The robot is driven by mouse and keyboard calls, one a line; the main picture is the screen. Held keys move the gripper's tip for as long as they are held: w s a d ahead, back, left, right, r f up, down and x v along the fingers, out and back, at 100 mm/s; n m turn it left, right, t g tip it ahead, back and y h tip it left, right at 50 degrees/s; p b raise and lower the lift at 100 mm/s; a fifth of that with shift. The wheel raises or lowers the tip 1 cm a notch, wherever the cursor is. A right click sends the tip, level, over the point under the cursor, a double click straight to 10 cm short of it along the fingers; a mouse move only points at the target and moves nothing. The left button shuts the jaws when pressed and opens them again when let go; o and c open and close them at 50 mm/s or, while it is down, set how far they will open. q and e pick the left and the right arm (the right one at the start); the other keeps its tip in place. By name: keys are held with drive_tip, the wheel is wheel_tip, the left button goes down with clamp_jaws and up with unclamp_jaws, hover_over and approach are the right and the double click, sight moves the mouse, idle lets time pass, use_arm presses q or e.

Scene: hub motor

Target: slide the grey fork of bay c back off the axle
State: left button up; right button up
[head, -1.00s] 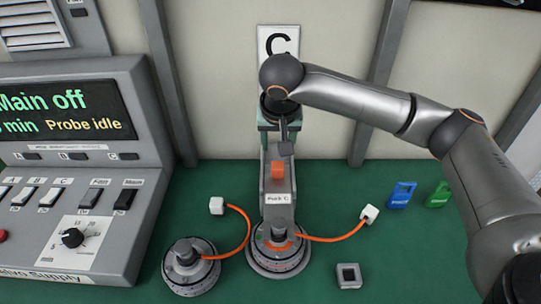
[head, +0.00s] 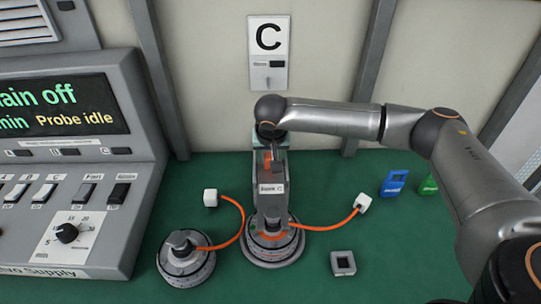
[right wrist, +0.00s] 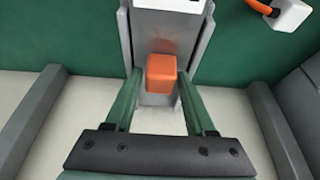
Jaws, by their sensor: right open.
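The grey fork (head: 271,204) of bay C lies at the middle of the green bench, its front end at a round hub motor (head: 270,246). Whether its slot surrounds the axle is hard to see. An orange block (right wrist: 161,73) stands up from the fork. My right gripper (head: 268,150) is over the block, pointing down. In the right wrist view its open green fingers (right wrist: 160,80) lie on either side of the block, with a small gap visible. My left gripper is not in view.
A second round hub (head: 183,257) stands at left. Orange cables end in white connectors (head: 210,198). A small grey square part (head: 343,263) lies at right, with blue (head: 394,183) and green tags behind. A control console (head: 70,150) fills the left. The C sign (head: 268,40) hangs behind.

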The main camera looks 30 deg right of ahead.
clamp_jaws()
idle(0.3)
idle(1.1)
